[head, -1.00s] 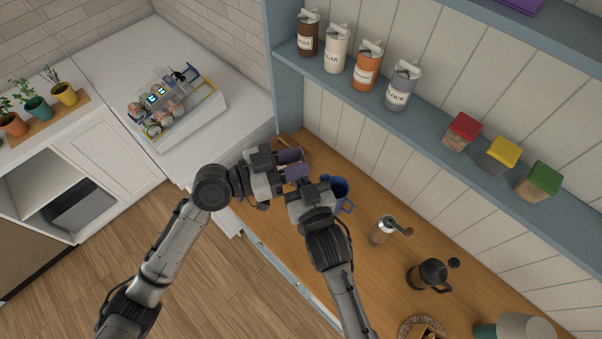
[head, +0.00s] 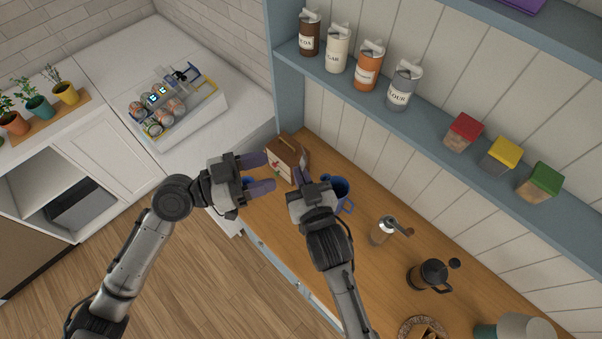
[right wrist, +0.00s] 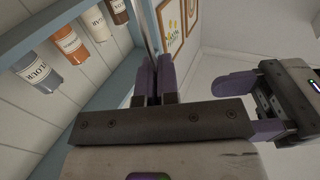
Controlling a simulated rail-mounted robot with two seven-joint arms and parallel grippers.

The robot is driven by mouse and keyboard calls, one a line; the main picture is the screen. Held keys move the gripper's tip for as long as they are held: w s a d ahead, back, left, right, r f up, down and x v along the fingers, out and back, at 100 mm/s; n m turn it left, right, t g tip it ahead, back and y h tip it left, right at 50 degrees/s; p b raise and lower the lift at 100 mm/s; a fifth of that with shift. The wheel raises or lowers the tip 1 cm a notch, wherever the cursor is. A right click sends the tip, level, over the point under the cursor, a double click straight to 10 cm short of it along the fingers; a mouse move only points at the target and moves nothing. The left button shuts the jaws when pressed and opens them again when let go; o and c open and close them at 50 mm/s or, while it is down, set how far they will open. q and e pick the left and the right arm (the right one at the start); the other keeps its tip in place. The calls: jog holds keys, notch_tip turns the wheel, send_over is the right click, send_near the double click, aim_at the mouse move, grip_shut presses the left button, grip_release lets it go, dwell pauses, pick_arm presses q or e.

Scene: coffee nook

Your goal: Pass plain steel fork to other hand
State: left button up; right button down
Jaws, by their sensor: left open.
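My right gripper (head: 301,174) is over the wooden counter, its purple fingers close together. In the right wrist view its fingers (right wrist: 156,68) are shut on a thin grey metal strip (right wrist: 149,28), which I take to be the plain steel fork. Its tined end cannot be made out, and the fork is hard to tell in the head view. My left gripper (head: 267,173) is to the left of the right one, open and empty, its fingers spread towards it. It also shows at the right of the right wrist view (right wrist: 232,108), apart from the fork.
A wooden box with a handle (head: 281,165) stands on the counter (head: 268,222) behind the grippers. A blue mug (head: 341,193) is close to the right gripper. A grinder (head: 381,233) and a French press (head: 430,274) stand further right. A blue shelf (head: 425,121) with canisters runs above.

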pick_arm(q)
jog(key=v, duration=0.4)
jog(key=s+d+f+n+y, duration=0.2)
jog(key=s+d+f+n, duration=0.1)
jog(key=s+f, duration=0.6)
jog(key=s+d+f+n+y, duration=0.1)
jog(key=s+d+f+n, duration=0.15)
jog(key=s+f, duration=0.7)
jog(key=s+a+f+n+g+y, duration=0.1)
jog(key=s+a+f+n+y, duration=0.1)
jog(key=a+y, duration=0.4)
jog(key=s+a+f+n+g+y, duration=0.2)
jog(key=s+a+f+n+y, duration=0.1)
jog(key=a+y, duration=0.4)
jog(key=shift+a+f+n, duration=0.4)
jog(key=shift+f+n, duration=0.15)
